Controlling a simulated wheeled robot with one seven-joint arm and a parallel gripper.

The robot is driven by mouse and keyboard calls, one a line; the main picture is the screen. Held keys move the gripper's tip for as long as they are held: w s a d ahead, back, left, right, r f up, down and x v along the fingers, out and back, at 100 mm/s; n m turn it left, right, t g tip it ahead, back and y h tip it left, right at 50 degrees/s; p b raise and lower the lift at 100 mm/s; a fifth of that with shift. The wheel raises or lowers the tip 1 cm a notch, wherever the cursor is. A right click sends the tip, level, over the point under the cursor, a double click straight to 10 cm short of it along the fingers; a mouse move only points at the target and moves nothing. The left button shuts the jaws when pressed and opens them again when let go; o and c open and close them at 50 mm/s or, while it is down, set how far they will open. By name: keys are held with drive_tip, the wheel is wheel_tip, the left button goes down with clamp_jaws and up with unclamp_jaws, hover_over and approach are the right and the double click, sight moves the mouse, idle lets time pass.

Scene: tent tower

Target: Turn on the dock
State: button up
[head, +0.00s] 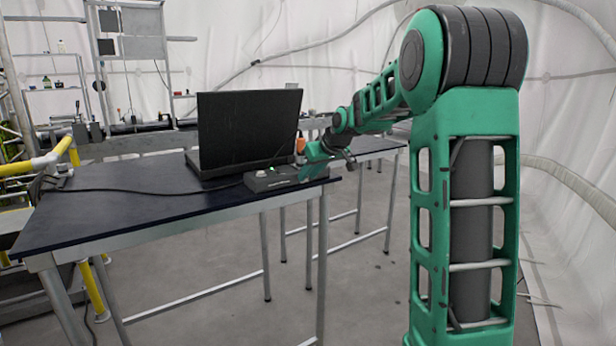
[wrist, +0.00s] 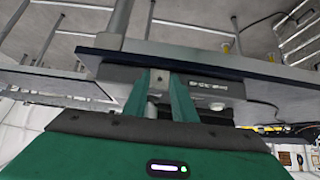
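The dock (head: 272,180), a low dark grey box with pale lettering on its front, lies on the dark tabletop in front of the laptop, near the table's right end. My gripper (head: 312,167) is at the dock's right end in the head view. In the wrist view the dock (wrist: 215,89) shows just beyond my green fingers (wrist: 160,84). A gap shows between the fingers, with part of the grey dock behind it. Nothing is clearly held. I cannot tell whether the fingertips touch the dock. Its power button is not clearly visible.
An open black laptop (head: 250,128) stands behind the dock. A black cable (head: 150,191) runs left from the dock across the dark table (head: 110,217). A small orange object (head: 300,144) is close behind my gripper. The table's front left part is mostly clear.

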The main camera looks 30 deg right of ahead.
drive_tip(key=v, duration=1)
drive_tip(key=shift+s+r, duration=0.2)
drive_tip(key=shift+s, duration=0.1)
drive_tip(key=s+a+f+m+g, duration=0.2)
drive_tip(key=s+f, duration=0.4)
drive_tip(key=s, duration=0.7)
drive_tip(key=s+a+f+m+g, duration=0.2)
drive_tip(key=s+f, duration=0.5)
drive_tip(key=s, duration=0.6)
drive_tip(key=s+a+f+m+g, duration=0.2)
drive_tip(key=s+a+f+g, duration=0.2)
drive_tip(key=s, duration=1)
wheel_tip(320, 180, down, 3)
drive_tip(key=shift+f+m+g, duration=0.1)
drive_tip(key=shift+m+g, duration=0.3)
drive_tip(key=shift+a, duration=0.1)
